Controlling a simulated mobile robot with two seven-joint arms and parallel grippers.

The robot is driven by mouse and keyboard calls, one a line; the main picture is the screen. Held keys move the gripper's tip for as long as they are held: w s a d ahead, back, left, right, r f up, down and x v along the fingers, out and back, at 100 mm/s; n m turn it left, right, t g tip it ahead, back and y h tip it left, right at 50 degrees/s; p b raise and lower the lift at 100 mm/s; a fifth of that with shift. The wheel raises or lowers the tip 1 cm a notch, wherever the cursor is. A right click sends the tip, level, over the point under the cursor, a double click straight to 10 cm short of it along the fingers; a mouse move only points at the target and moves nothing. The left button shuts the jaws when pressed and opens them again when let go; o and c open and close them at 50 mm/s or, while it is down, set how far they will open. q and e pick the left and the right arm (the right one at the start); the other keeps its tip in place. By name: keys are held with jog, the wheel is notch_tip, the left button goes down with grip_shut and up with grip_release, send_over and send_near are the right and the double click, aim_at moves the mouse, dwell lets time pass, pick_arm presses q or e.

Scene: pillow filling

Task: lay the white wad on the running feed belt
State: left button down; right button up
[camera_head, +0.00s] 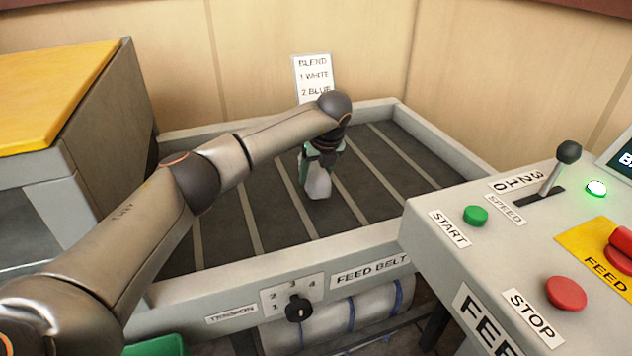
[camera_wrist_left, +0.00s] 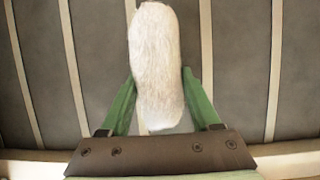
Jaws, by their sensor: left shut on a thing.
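The white wad (camera_head: 317,184) is a pale, fuzzy, oblong lump. My left gripper (camera_head: 320,160) is shut on it over the dark slatted feed belt (camera_head: 265,215). In the left wrist view, the wad (camera_wrist_left: 157,65) sits between the green fingers of the left gripper (camera_wrist_left: 158,100), with belt slats behind it. I cannot tell whether the wad touches the belt. My right gripper is not in view.
A control box at right has a green START button (camera_head: 476,215), a red STOP button (camera_head: 566,293), a speed lever (camera_head: 560,168) and a lit green lamp (camera_head: 596,188). A tension knob (camera_head: 298,308) is on the belt's front frame. A blend card (camera_head: 313,78) stands behind. The belt around the wad is bare.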

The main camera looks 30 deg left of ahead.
pick_arm(q)
jog(key=shift+f, duration=1.2)
jog(key=shift+f+b, duration=0.35)
jog(key=shift+f, duration=0.3)
jog(key=shift+c, duration=0.6)
grip_release()
jog(key=shift+r, duration=0.35)
jog(key=p+v, duration=0.1)
jog(key=v, duration=1.1)
jog(key=shift+r, duration=0.3)
